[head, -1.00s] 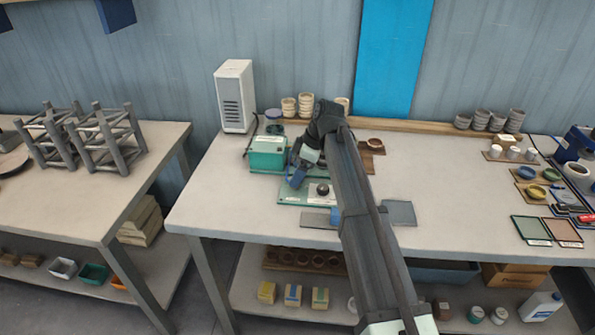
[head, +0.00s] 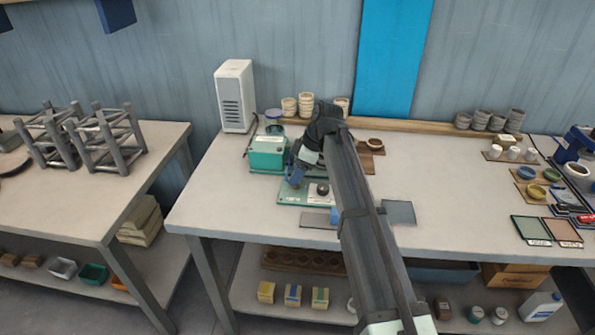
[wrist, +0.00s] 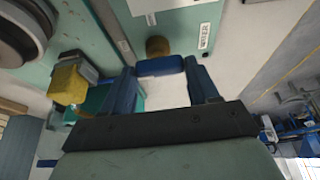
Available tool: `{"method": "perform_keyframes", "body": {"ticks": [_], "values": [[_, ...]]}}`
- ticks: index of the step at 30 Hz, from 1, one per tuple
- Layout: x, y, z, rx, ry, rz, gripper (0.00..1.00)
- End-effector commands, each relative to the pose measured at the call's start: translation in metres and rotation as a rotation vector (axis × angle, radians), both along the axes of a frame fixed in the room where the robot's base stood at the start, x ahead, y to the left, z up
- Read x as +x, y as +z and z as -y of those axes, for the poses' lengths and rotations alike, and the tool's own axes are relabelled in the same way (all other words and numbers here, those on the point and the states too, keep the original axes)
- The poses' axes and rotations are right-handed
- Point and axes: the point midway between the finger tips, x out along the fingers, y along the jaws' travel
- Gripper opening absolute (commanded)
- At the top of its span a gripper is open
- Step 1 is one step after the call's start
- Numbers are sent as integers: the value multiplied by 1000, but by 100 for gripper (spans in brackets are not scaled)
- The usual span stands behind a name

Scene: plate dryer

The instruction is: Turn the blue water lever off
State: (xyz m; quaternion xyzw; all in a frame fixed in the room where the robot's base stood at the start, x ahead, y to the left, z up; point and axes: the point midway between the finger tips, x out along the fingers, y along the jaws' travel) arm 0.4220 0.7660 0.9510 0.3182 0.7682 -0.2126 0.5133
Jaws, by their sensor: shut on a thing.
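In the wrist view, the blue water lever (wrist: 160,66) is a short blue bar across the space between my fingertips. A brass-coloured round fitting (wrist: 158,46) sits right beside it on the teal board (wrist: 100,22). My gripper (wrist: 162,72) is shut on the lever, one blue finger at each end. In the head view, my gripper (head: 295,178) is low over the left part of the green board (head: 290,197). The lever cannot be made out there, and my arm covers the board's right side.
A teal box (head: 267,152) stands just left of my gripper. A black knob (head: 322,189) is on the board to the right. A yellow block (wrist: 68,85) shows left of my fingers in the wrist view. Cups (head: 305,104) stand behind.

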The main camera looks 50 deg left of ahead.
Motion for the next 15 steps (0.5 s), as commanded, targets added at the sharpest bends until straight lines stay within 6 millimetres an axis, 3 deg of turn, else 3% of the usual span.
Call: {"method": "perform_keyframes", "body": {"ticks": [8, 15], "values": [[0, 0, 1, 0, -30, 0, 29], [-2, 0, 2, 1, -159, -1, 29]]}}
